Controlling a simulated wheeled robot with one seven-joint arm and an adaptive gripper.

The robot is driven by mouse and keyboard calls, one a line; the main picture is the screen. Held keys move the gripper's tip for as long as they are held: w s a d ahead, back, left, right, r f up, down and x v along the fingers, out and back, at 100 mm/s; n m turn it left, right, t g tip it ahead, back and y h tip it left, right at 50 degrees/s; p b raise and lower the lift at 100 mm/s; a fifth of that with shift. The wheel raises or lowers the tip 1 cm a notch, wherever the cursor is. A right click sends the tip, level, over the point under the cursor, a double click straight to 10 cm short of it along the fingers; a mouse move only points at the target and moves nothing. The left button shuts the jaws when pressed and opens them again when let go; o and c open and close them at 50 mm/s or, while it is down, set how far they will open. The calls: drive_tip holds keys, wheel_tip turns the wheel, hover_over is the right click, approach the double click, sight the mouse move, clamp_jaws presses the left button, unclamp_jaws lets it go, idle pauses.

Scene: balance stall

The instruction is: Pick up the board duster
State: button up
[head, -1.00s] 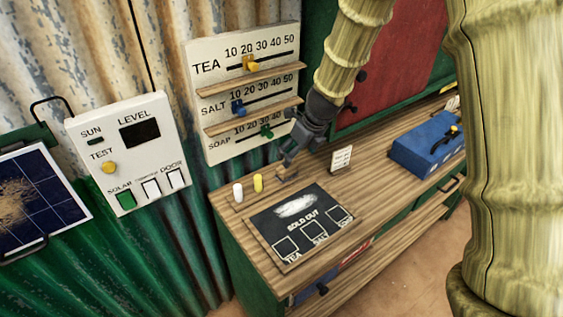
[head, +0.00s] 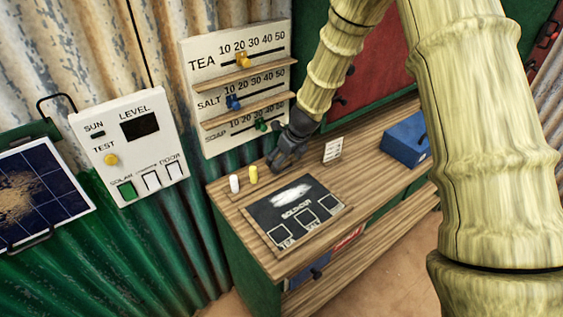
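My gripper (head: 279,164) is low over the wooden counter (head: 370,148), right of the chalk sticks and behind the chalkboard. It points down at the spot where a small brown block, likely the board duster, showed a second ago. The duster is now hidden by the gripper, or too small to make out. The fingers are dark and small in the head view. I cannot tell whether they are open or shut, or whether they touch the duster.
A white chalk (head: 235,183) and a yellow chalk (head: 253,175) stand left of the gripper. The chalkboard (head: 296,212) lies in front. A small white card (head: 333,150) stands to the right, with a blue box (head: 404,138) beyond. The price slider board (head: 213,139) is close behind.

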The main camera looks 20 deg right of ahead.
drive_tip(key=shift+x, duration=0.85)
drive_tip(key=shift+s+d+r, duration=0.1)
drive_tip(key=shift+d, duration=0.05)
drive_tip(key=shift+c, duration=0.4)
drive_tip(key=c, duration=1)
drive_tip(key=shift+c, duration=0.2)
